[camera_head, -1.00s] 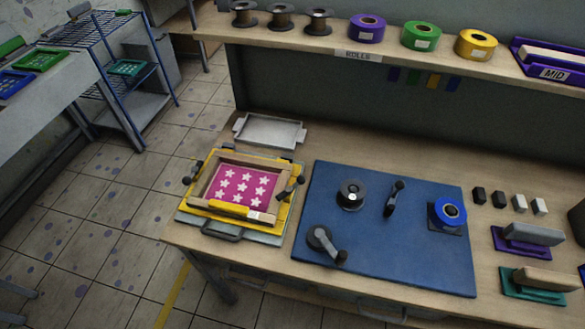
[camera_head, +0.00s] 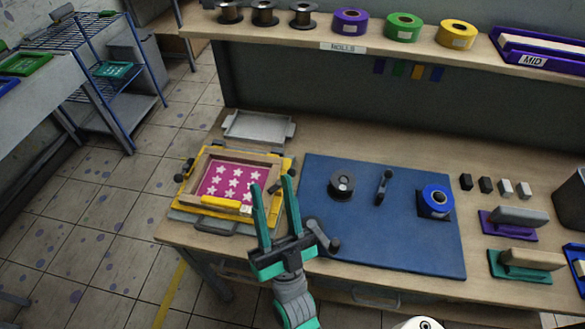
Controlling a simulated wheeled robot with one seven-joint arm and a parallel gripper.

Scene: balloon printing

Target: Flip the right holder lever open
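The printing frame is a wooden screen (camera_head: 243,159) with a pink, white-starred mesh, held in a yellow holder (camera_head: 187,202) on the left of the table. A dark right holder lever (camera_head: 278,187) stands at the holder's right side, partly hidden by my gripper's fingers. A matching left lever (camera_head: 185,170) sits at its left side. My gripper (camera_head: 273,194) is teal, in front of the table's near edge, with two long fingers pointing up and away. The fingers are apart with nothing between them. I cannot tell how near the fingertips are to the lever.
A blue mat (camera_head: 400,236) lies to the right, with a black spool (camera_head: 341,185), a crank (camera_head: 321,236) partly behind my gripper, an upright lever (camera_head: 383,187) and a blue roll (camera_head: 436,199). A grey tray (camera_head: 259,128) lies behind the holder. A shelf (camera_head: 300,34) with rolls overhangs the back.

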